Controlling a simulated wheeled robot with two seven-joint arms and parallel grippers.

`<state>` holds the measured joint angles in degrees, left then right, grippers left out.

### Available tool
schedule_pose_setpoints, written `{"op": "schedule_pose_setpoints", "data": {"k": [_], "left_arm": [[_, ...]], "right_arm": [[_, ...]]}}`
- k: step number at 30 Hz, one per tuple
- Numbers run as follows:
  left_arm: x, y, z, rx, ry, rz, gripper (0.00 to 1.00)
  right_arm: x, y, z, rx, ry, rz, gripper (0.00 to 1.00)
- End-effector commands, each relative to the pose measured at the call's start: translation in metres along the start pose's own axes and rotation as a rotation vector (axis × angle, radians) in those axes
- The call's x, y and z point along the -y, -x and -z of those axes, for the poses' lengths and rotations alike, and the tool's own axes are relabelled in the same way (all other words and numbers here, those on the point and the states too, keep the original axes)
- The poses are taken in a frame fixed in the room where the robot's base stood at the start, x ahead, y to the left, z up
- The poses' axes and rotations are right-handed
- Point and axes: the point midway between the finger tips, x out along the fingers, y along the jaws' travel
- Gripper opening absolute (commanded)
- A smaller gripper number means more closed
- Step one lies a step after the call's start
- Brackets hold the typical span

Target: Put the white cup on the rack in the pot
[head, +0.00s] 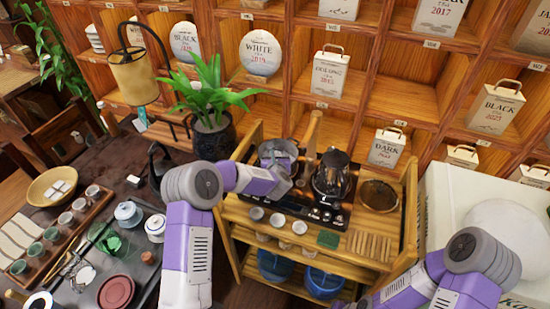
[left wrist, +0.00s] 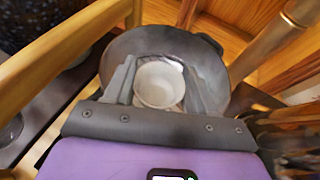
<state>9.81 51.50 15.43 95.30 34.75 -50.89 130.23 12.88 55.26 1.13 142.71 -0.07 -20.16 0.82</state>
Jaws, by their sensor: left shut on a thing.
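My left gripper (left wrist: 158,88) is shut on a small white cup (left wrist: 159,84). In the left wrist view the cup sits between the two grey fingers. Behind the cup is the round grey metal pot (left wrist: 214,72), so the cup is over or inside its mouth; I cannot tell how deep. In the head view the pot (head: 276,147) stands at the back left of the wooden rack (head: 240,233), and my left wrist reaches over it. The cup is hidden there. My right arm enters at the lower right, but its gripper is out of view.
A dark glass kettle (head: 331,174) stands just right of the pot. A potted plant (head: 213,135) is close on the left. Wooden shelves rise behind.

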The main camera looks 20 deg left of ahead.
Motion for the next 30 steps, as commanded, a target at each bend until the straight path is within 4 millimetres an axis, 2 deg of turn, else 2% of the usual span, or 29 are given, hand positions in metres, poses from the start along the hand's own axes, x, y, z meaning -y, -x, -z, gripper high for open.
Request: {"op": "schedule_pose_setpoints", "data": {"k": [2,3,5,14,21,30], "left_arm": [[-0.001,-0.001,0.007,-0.015,0.001,-0.001,0.26],[-0.001,-0.001,0.008,-0.017,0.001,-0.001,0.6],[-0.001,-0.001,0.009,-0.018,0.001,-0.001,0.66],[-0.003,-0.001,0.01,-0.023,0.001,-0.004,0.66],[-0.003,0.005,-0.005,-0.022,0.0,-0.004,0.66],[-0.002,0.063,-0.005,-0.014,0.0,-0.001,0.66]], "right_arm": [[0.0,0.0,0.0,0.0,0.0,0.0,0.43],[0.0,0.0,0.0,0.0,0.0,0.0,0.43],[0.0,0.0,0.0,0.0,0.0,0.0,0.43],[0.001,0.002,0.0,0.0,0.0,0.0,0.43],[0.009,0.024,-0.001,0.0,0.0,0.0,0.43],[0.007,0.018,-0.001,0.0,0.0,0.0,0.43]]}}
